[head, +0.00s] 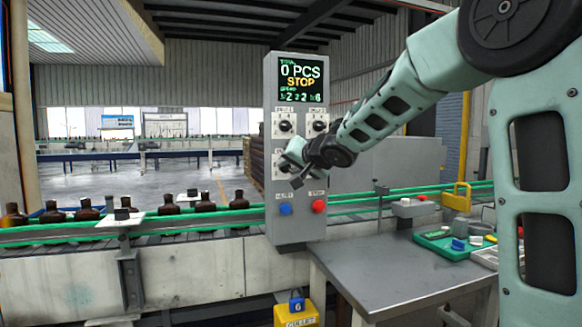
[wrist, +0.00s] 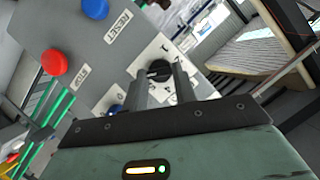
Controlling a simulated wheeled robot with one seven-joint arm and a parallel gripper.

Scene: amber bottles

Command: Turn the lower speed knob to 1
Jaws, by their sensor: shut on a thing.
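The grey control panel (head: 300,232) stands upright beside the conveyor, with a screen (head: 300,80) reading "0 PCS" and "STOP" above a small speed row. Two black knobs on white plates, the left (head: 285,126) and the right (head: 319,126), sit below the screen. The lower knob (wrist: 157,70) is black on a white marked plate. My gripper (wrist: 162,73) has its two fingers on either side of it, shut on it. In the head view my gripper (head: 289,161) covers the lower knob, so its pointer setting cannot be read there.
A blue button (head: 285,209) and a red button (head: 318,206) are low on the panel. Several amber bottles (head: 88,210) stand on the conveyor at left. A grey table (head: 385,270) with a green tray is at right. A yellow box (head: 296,314) with a blue padlock is below.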

